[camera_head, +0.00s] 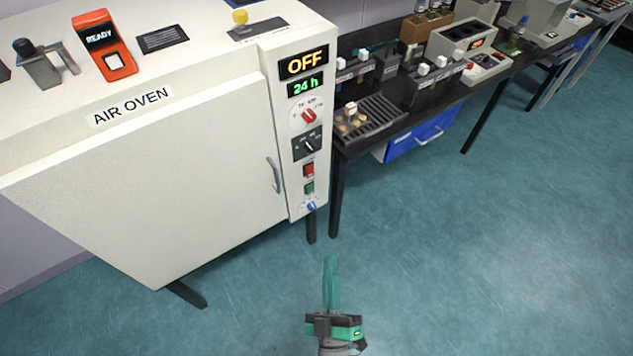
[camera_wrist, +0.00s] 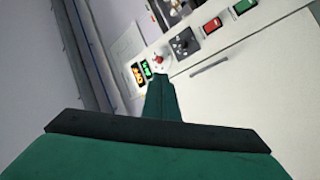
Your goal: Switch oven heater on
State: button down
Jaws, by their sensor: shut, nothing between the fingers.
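The air oven (camera_head: 190,150) is a white cabinet at the left of the head view. Its front panel has an "OFF" display (camera_head: 304,64), a green "24 h" display (camera_head: 305,86), a red knob (camera_head: 309,116), a black dial (camera_head: 308,145), a red switch (camera_head: 309,171), a green switch (camera_head: 309,188) and a small blue knob (camera_head: 311,206). In the wrist view the red switch (camera_wrist: 213,26) and green switch (camera_wrist: 243,7) lie at upper right. My gripper (camera_head: 331,262) is shut and empty, in front of and below the panel, apart from it.
The oven's door handle (camera_head: 273,175) sticks out left of the panel. A black bench (camera_head: 400,120) with instruments and a wire rack stands to the right, with a blue drawer (camera_head: 420,135) under it. The teal floor (camera_head: 480,250) is clear in front.

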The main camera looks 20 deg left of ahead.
aim_at(311, 175)
jog(key=w+f+n+g+y, duration=0.1)
jog(key=w+f+n+g, duration=0.2)
jog(key=w+n, duration=0.2)
jog(key=w+a+f+n+g+y, duration=0.1)
jog(key=w+f+n+g+y, duration=0.1)
jog(key=w+n, duration=0.3)
jog(key=w+a+f+n+g+y, duration=0.1)
jog(key=w+n+g, duration=0.4)
jog(key=w, duration=0.6)
notch_tip(311, 175, down, 3)
jog(key=shift+a+r+y, duration=0.15)
jog(key=shift+r+y, duration=0.05)
jog(key=shift+y, duration=0.5)
jog(key=x, duration=1.4)
